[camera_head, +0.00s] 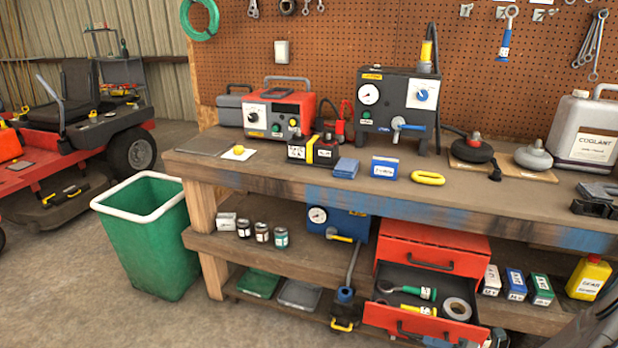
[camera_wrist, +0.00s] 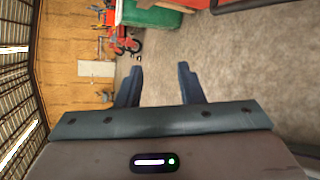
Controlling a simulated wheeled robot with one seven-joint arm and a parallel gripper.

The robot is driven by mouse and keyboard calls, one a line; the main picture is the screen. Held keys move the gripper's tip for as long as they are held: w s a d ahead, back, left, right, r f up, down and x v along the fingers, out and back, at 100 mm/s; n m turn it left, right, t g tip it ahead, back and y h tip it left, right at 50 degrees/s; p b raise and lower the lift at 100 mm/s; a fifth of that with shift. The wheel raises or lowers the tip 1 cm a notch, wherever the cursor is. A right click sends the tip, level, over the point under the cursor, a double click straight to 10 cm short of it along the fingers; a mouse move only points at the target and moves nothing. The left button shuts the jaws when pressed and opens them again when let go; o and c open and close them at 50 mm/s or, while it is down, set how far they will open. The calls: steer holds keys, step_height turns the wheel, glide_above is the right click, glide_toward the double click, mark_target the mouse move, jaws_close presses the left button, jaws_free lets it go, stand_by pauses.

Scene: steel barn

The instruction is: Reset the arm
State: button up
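My gripper (camera_wrist: 160,69) shows in the wrist view, with its two dark fingers spread apart and nothing between them. It points out over the concrete floor, clear of any surface. The wrist picture is turned on its side. In the head view the gripper itself cannot be made out; a grey part at the lower right corner seems to be my arm. The workbench (camera_head: 330,178) stands in front of me. Below it, a red cabinet (camera_head: 432,238) has a drawer (camera_head: 385,315) pulled open, with a green-handled tool, a yellow-handled tool and a tape roll inside.
A green bin (camera_head: 150,235) stands left of the bench and shows in the wrist view (camera_wrist: 150,17). A red mower (camera_head: 70,140) is behind it. A coolant jug (camera_head: 585,135), a red charger (camera_head: 280,108) and a black gauge unit (camera_head: 398,105) stand on the bench. Floor at lower left is clear.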

steer(key=s+a+r+n+g+h+p, duration=0.25)
steer(key=a+r+n+g, duration=0.25)
steer(key=a+r+n, duration=0.45)
steer(key=s+a+r+n+g+h+p, duration=0.15)
steer(key=a+r+n+g+p, duration=0.35)
steer(key=r+n, duration=0.75)
steer(key=s+a+r+n+t+h+p, duration=0.1)
steer(key=s+a+r+n+h+p, duration=0.1)
steer(key=r+n, duration=0.6)
steer(key=s+a+r+n+t+h+p, duration=0.1)
steer(key=s+a+r+n+h+p, duration=0.2)
steer(key=s+r+n, duration=0.4)
step_height(320, 180, up, 2)
steer(key=n+h, duration=0.1)
steer(key=n, duration=0.2)
steer(key=shift+a+n+p, duration=0.25)
steer(key=shift+n+p, duration=0.05)
steer(key=shift+n, duration=0.1)
steer(key=shift+d, duration=0.1)
